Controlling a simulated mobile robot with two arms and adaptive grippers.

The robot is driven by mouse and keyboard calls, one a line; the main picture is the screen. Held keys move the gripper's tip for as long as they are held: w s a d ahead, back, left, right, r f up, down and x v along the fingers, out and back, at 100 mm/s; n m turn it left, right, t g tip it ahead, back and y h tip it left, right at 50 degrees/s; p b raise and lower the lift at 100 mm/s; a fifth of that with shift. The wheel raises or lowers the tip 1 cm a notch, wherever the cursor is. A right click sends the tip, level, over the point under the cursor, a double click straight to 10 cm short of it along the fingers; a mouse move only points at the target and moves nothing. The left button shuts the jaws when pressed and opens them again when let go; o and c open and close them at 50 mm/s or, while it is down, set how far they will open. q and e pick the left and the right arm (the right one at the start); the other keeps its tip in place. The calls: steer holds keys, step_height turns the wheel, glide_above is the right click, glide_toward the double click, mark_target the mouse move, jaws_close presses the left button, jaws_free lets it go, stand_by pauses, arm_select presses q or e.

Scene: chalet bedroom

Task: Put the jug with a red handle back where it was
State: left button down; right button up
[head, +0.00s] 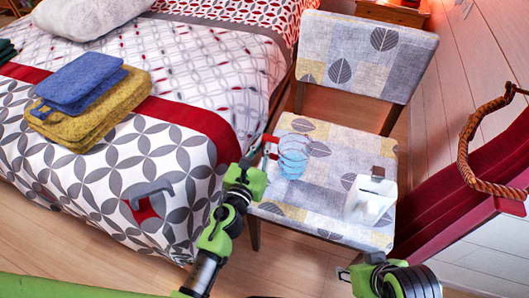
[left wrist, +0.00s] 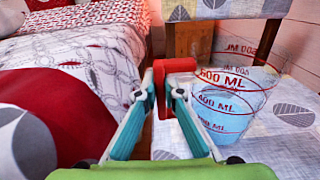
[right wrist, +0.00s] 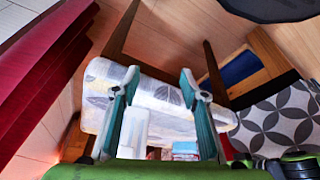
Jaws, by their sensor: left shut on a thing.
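The clear jug with a red handle (head: 292,158) has a pale blue tint and red measuring marks. It is at the chair seat (head: 325,222), near the seat's left side. In the left wrist view the jug (left wrist: 228,108) appears upright, on the right. My left gripper (left wrist: 168,85) is shut on its red handle (left wrist: 177,66). I cannot tell whether the jug's base touches the seat. My right gripper (right wrist: 156,85) is open and empty, with its fingers apart, in front of the chair. In the head view its fingertips are hard to make out.
A white container with a brown top (head: 370,198) stands on the seat, right of the jug. The chair backrest (head: 365,50) rises behind. The bed (head: 110,190), with folded blue and yellow cloths (head: 85,95), is at left. A rope loop (head: 470,135) hangs at right.

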arm_select(q)
steer(key=shift+f+b, duration=0.45)
steer(key=shift+f, duration=0.4)
steer(key=shift+f+b, duration=0.35)
steer(key=shift+f, duration=0.05)
arm_select(e)
steer(key=w+a+r+t, duration=0.1)
steer(key=w+t, duration=0.1)
steer(key=w, duration=0.2)
steer(key=w+a+r+t+y, duration=0.1)
steer(key=w+a+r+t, duration=0.1)
steer(key=w, duration=0.3)
steer(key=shift+w+t, duration=0.15)
steer(key=shift+t, duration=0.15)
steer(key=shift+w+r, duration=0.1)
steer(key=shift+r, duration=0.05)
arm_select(q)
steer(key=shift+f, duration=0.1)
steer(key=c, duration=2.2)
jaws_free()
arm_select(e)
steer(key=shift+w+a+r+t, duration=0.15)
steer(key=shift+w+r+t, duration=0.15)
arm_select(q)
steer(key=shift+o, duration=0.2)
